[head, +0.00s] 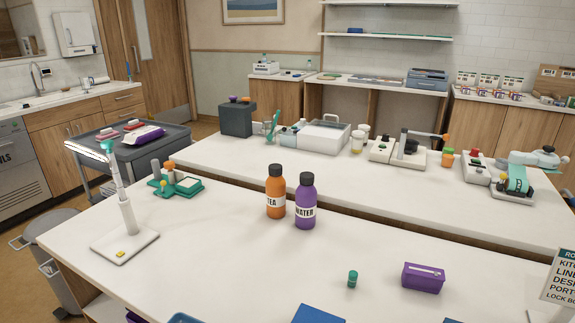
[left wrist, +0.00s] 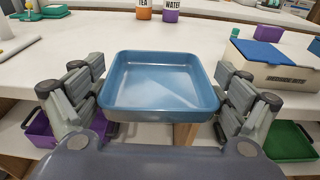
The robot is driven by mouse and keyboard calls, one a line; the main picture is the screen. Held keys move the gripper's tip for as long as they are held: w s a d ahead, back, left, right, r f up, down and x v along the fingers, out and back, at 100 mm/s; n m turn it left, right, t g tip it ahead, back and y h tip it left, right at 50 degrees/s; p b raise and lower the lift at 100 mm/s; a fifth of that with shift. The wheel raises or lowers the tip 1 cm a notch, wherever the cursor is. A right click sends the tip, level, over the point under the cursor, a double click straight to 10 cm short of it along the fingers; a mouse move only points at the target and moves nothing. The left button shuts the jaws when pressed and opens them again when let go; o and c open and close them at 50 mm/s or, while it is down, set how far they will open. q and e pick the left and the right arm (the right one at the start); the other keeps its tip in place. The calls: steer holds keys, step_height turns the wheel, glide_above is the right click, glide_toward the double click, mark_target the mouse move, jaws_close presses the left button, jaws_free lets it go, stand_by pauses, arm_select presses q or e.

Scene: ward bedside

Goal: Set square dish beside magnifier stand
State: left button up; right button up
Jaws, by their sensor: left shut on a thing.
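The square dish (left wrist: 160,110) is blue, shallow and empty, level between the fingers of my left gripper (left wrist: 160,105) in the left wrist view. The gripper is shut on it at its left and right sides, near the table's front edge. A sliver of blue rim (head: 186,319) shows at the bottom of the head view. A white stand with a square base, post and angled head (head: 126,217) stands at the table's left; it appears to be the magnifier stand. Its base (left wrist: 18,45) shows at the left wrist view's left edge. My right gripper is not in view.
An orange TEA bottle (head: 275,192) and a purple WATER bottle (head: 306,203) stand mid-table. A green device (head: 180,187) sits behind the stand. A purple box (head: 423,276) and small green cylinder (head: 352,279) are at right. White tabletop right of the stand is clear.

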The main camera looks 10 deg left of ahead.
mark_target(184, 319)
arm_select(q)
steer(key=w+r+n+y, duration=0.1)
steer(key=w+r+y+p, duration=0.1)
steer(key=w, duration=0.1)
steer(key=w+r+n+t+y, duration=0.1)
steer(key=w, duration=0.1)
steer(key=shift+d+r+n+y, duration=0.3)
steer(key=shift+d, duration=0.1)
steer(key=shift+w+d+r+n+y+p, duration=0.5)
steer(key=shift+w+d+r+y+p, duration=0.15)
steer(key=shift+w+d+r, duration=0.65)
steer(key=shift+w+d, duration=0.15)
steer(key=shift+d, duration=0.35)
